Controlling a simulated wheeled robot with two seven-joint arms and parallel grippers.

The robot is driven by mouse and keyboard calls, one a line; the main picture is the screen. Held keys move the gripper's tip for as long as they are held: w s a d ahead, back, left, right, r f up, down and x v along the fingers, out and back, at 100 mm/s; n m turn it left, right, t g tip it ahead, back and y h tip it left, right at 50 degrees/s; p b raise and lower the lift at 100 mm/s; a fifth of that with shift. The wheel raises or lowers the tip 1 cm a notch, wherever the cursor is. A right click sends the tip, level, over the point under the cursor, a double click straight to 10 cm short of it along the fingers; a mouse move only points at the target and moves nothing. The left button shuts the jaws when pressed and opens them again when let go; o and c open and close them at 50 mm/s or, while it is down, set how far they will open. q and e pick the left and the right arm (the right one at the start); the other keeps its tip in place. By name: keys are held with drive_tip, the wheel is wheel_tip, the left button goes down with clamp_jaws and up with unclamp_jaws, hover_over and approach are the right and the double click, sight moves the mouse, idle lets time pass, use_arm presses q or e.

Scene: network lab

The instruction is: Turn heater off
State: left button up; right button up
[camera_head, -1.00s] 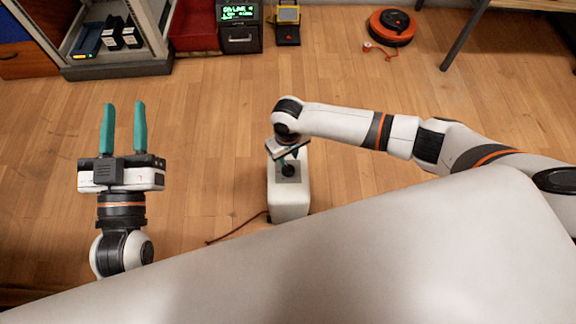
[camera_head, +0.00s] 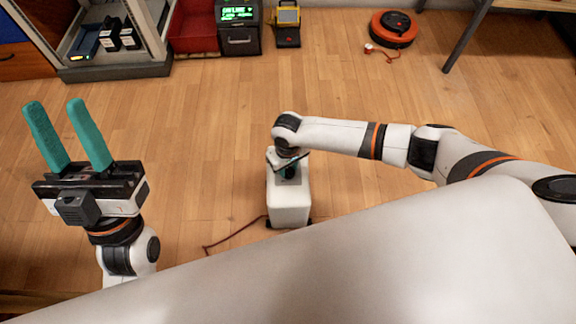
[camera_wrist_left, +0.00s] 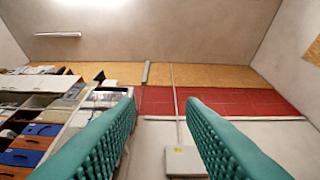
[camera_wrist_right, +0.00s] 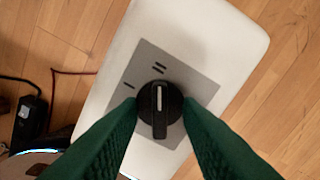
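The heater is a white box (camera_head: 289,208) on the wooden floor, also seen in the right wrist view (camera_wrist_right: 205,35). Its grey plate (camera_wrist_right: 190,82) carries I and II marks and a round black knob (camera_wrist_right: 159,110) with a white pointer line. The pointer points up in that view, roughly towards the II mark. My right gripper (camera_wrist_right: 160,106) is open above the heater, with one fingertip on each side of the knob; I cannot tell whether they touch it. My left gripper (camera_head: 54,118) is open and empty, away from the heater at the left; it also shows in the left wrist view (camera_wrist_left: 160,98).
A red cord (camera_head: 232,234) runs over the floor left of the heater. A black adapter (camera_wrist_right: 29,118) lies beside it. A shelf unit (camera_head: 115,70), a red bin (camera_head: 193,30) and an orange cable reel (camera_head: 394,28) stand at the back. The floor between is clear.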

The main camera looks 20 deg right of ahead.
drive_tip(key=shift+c, duration=0.2)
clamp_jaws()
